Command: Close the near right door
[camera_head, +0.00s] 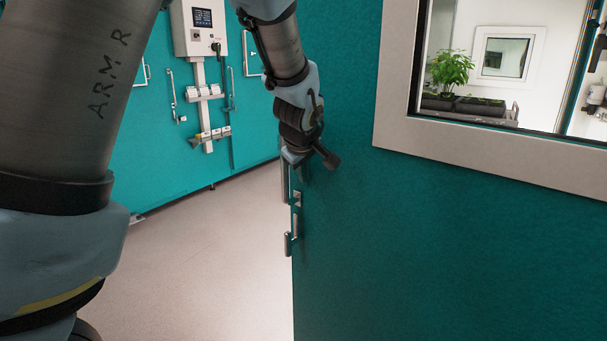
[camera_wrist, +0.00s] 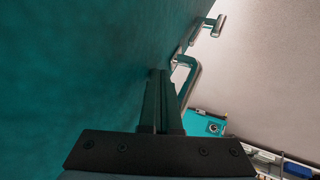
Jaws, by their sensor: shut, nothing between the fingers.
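The teal door (camera_head: 450,250) with a grey-framed window fills the right of the head view. It stands at an angle, with its free vertical edge near the picture's middle. Silver handle parts (camera_head: 290,243) stick out at that edge. My gripper (camera_head: 327,158) is shut and empty, close to the door face near the edge, above the lower handle parts. In the wrist view, my gripper's fingers (camera_wrist: 160,78) are together beside the teal face (camera_wrist: 70,70), with a silver handle (camera_wrist: 187,78) just beyond them. I cannot tell whether they touch the door. The hinge side is out of view.
A teal wall (camera_head: 150,165) with a white control box (camera_head: 199,30), pipes and handles stands at the back left. The pale floor (camera_head: 210,260) left of the door edge looks clear. A potted plant (camera_head: 450,70) shows through the door's window.

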